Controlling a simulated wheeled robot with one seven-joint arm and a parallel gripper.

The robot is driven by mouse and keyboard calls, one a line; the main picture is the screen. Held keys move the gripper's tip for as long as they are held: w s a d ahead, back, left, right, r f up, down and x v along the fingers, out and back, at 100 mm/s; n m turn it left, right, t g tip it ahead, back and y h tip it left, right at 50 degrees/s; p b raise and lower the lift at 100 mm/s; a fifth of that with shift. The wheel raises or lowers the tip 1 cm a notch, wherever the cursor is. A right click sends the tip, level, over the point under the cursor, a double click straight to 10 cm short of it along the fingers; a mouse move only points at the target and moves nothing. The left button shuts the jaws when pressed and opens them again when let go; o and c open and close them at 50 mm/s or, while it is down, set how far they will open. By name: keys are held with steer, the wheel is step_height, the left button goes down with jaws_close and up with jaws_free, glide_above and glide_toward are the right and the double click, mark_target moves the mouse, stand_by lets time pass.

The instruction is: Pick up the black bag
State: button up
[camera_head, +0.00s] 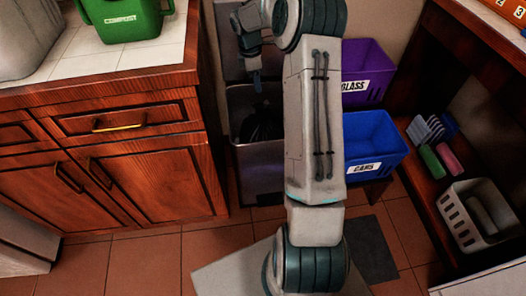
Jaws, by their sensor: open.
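The black bag (262,124) is a dark, crumpled shape inside a grey metal bin (258,162), between the wooden cabinet and the blue bin. Its right side is hidden behind my arm. My gripper (257,85) is small in the view, pointing down above the bin's opening and above the bag. The gripper is open, with nothing seen in it, and looks apart from the bag. The bin's lid (232,58) appears raised at the back.
A wooden cabinet (150,160) with a tiled top stands left of the bin, bearing a green compost container (128,20). A blue cans bin (372,137) and purple glass bin (368,75) stand to the right. A wooden shelf holds a pale basket (478,212).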

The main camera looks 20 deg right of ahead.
mark_target(264, 112)
steer(key=shift+n, duration=0.3)
steer(key=f+b, duration=0.1)
steer(key=f, duration=0.3)
steer(key=d+f+b, duration=0.1)
steer(key=f, duration=0.3)
steer(key=d+f+b, duration=0.1)
steer(key=f, duration=0.2)
steer(key=shift+w+d+f, duration=0.2)
steer(key=shift+w+f, duration=0.2)
steer(key=shift+s+d+f+b, duration=0.15)
steer(key=shift+f+b, duration=0.55)
steer(key=shift+f, duration=0.75)
steer(key=shift+s+d+f+b, duration=0.1)
steer(key=shift+f+b, duration=0.6)
steer(key=shift+f, duration=0.75)
jaws_close()
steer(key=shift+w+r, duration=0.15)
